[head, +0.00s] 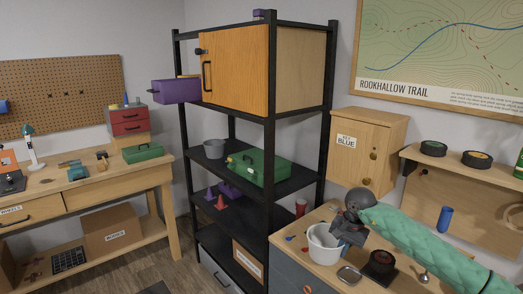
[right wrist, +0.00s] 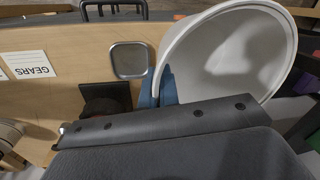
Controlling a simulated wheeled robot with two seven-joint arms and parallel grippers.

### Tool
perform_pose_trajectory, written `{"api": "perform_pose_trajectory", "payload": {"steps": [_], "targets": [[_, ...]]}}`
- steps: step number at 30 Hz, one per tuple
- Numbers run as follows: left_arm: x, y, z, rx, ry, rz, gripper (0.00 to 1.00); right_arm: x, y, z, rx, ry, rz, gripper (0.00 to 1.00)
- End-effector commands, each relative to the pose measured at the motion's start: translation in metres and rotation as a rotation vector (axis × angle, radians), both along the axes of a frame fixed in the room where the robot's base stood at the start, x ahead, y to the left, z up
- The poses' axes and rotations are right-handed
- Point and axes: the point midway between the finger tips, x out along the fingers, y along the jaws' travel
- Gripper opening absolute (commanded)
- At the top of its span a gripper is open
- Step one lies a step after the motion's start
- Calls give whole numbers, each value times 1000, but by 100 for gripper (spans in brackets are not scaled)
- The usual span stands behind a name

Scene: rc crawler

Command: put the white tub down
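The white tub (head: 323,244) is at the left part of the wooden counter top, close to its front edge, and looks roughly upright. My right gripper (head: 340,236) is at the tub's right side. In the right wrist view the tub (right wrist: 225,55) shows its open inside, and the blue fingertips (right wrist: 160,88) sit at its rim, with the wall between them. I cannot tell whether the tub's base touches the counter. My left gripper is not in view.
The counter top (head: 290,228) also holds a square metal dish (head: 349,274) and a dark round item on a black base (head: 381,263), both near the tub. A red cup (head: 301,207) stands behind. The black shelf rack (head: 268,150) rises to the left.

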Motion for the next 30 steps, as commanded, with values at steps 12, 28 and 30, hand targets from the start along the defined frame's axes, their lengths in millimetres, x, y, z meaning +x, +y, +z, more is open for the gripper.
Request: {"api": "perform_pose_trajectory", "payload": {"steps": [12, 28, 30], "targets": [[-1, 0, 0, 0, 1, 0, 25, -92, 55, -18, -2, 2, 551, 0], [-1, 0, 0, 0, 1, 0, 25, -169, 54, -73, 1, 1, 616, 0], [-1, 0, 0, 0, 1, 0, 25, -170, 54, -74, 0, 0, 615, 0]]}}
